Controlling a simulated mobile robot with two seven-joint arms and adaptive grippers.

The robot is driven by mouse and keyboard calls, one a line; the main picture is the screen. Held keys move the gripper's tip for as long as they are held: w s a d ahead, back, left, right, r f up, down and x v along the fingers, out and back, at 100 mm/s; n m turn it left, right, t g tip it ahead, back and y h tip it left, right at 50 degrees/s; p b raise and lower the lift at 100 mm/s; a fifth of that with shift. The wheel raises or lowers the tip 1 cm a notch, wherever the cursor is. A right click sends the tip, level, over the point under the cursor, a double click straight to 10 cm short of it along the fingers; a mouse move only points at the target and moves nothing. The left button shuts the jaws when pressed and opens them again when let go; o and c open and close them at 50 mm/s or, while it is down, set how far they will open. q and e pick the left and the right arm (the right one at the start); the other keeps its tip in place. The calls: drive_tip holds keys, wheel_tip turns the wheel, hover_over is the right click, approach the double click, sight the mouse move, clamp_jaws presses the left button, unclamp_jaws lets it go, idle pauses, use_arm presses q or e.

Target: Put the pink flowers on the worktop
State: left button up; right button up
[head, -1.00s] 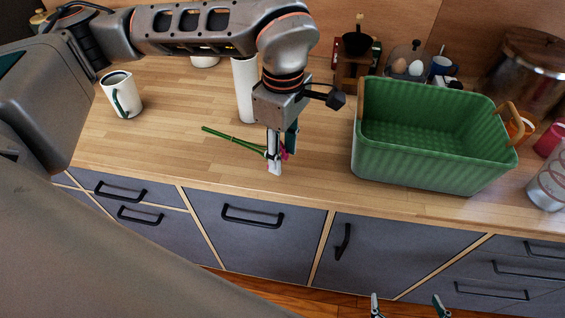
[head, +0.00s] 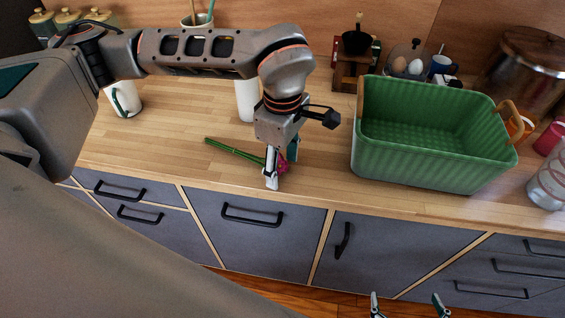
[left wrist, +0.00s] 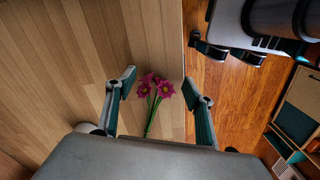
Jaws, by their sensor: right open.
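The pink flowers (head: 283,168) lie on the wooden worktop (head: 190,140), their green stems (head: 232,150) pointing to the left. In the left wrist view the pink blooms (left wrist: 154,86) lie between my two fingers, near the worktop's front edge. My left gripper (head: 280,170) is open, just above the blooms, with a finger on either side. It looks empty; whether a finger touches the flowers I cannot tell. My right gripper (head: 408,306) is open and empty at the bottom of the head view, in front of the drawers.
A green basket (head: 430,165) stands on the worktop right of my left gripper. A white cylinder (head: 247,98) and a white mug (head: 124,98) stand behind and left. Several items line the back wall. Clear worktop lies around the stems.

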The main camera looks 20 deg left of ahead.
use_arm(q)
drive_tip(key=shift+r, duration=0.15)
wheel_tip(320, 180, up, 12)
idle(0.6)
idle(0.4)
